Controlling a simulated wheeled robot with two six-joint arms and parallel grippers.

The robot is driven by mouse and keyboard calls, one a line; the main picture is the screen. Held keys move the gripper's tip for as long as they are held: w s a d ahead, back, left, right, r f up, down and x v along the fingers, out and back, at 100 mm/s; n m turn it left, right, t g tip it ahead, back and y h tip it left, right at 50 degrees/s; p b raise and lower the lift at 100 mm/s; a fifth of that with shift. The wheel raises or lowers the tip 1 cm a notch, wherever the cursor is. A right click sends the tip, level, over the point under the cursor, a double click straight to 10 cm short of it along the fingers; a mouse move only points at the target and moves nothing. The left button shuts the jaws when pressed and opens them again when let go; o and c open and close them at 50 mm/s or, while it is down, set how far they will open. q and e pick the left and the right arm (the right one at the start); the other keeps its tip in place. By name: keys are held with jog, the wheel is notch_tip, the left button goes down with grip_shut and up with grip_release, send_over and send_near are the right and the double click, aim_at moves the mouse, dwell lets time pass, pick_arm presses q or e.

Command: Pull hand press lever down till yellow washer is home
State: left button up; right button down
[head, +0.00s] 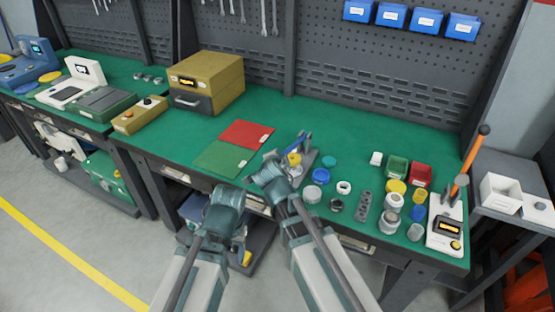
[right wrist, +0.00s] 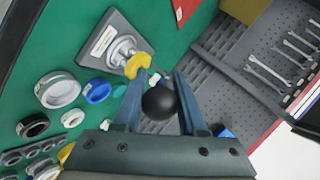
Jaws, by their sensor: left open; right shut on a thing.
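The hand press shows as a grey base plate with a label and a round silver seat (right wrist: 122,50) in the right wrist view. A yellow piece (right wrist: 138,65), apparently the yellow washer, appears over that seat; whether it is fully seated I cannot tell. It also shows in the head view (head: 294,158). My right gripper (right wrist: 160,92) is shut on a black ball knob (right wrist: 160,104), apparently the lever's end, between its blue fingers. The lever shaft is mostly hidden. My left gripper (head: 226,193) is open and empty in front of the bench edge, left of the press.
The green bench holds a red and green mat (head: 233,147) and a yellow box (head: 207,80) behind left. Right of the press stand several rings, caps and a slotted grey block (head: 364,205).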

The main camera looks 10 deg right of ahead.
jog(key=shift+s+f+b, duration=0.2)
jog(key=shift+f+b, duration=0.35)
jog(key=shift+f, duration=0.35)
jog(key=shift+c, duration=2.3)
grip_release()
